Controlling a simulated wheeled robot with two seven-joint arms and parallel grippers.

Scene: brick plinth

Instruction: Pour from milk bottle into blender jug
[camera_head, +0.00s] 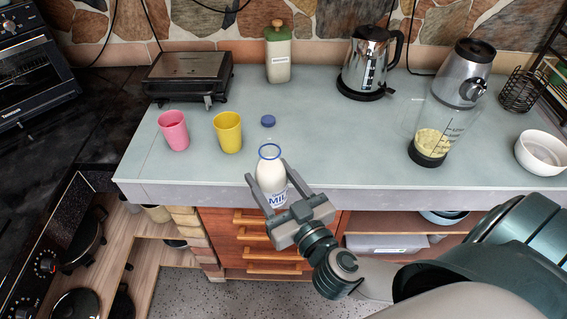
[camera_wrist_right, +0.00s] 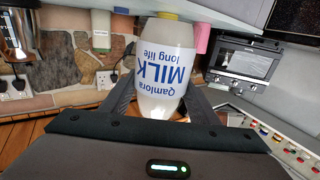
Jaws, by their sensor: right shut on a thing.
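The milk bottle (camera_head: 271,176) is white with a blue ring at its open mouth and a blue-lettered label. My right gripper (camera_head: 267,171) is shut around it, at the counter's front edge in the head view. The bottle looks roughly upright, and its lower part is partly hidden by the gripper. In the right wrist view the bottle (camera_wrist_right: 166,62) sits between the fingers of my gripper (camera_wrist_right: 160,88), label upside down in the picture. The clear blender jug (camera_head: 442,126) stands on the counter to the right, with pale yellow pieces inside. My left gripper is not in view.
A blue cap (camera_head: 268,120) lies behind the bottle. Yellow (camera_head: 228,133) and pink (camera_head: 174,130) cups stand to the left. A kettle (camera_head: 368,65), blender base (camera_head: 464,75) and white bowl (camera_head: 541,153) are around the jug. Counter between bottle and jug is clear.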

